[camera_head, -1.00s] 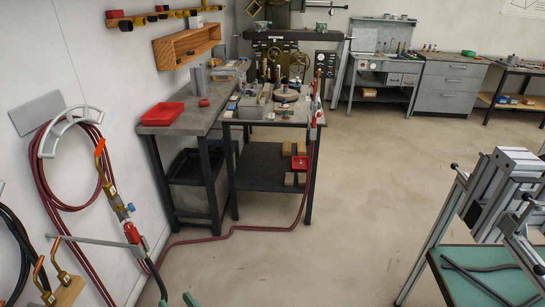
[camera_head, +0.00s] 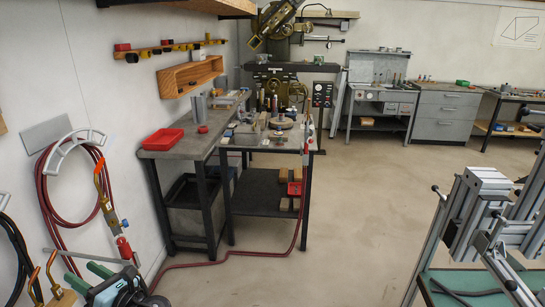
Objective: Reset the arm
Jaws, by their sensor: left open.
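My left gripper (camera_head: 79,270) shows at the bottom left, in front of the white wall and hose rack. Its two green-tipped fingers are apart and point up and left, with nothing visible between them. The dark gripper body is partly cut off by the bottom edge. My right gripper is not in view.
A red hose (camera_head: 44,190) hangs on the left wall, with torches near my left gripper. A bench with a red tray (camera_head: 163,139) stands beyond. An aluminium frame jig (camera_head: 478,205) on a green-topped table (camera_head: 474,281) is at the right.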

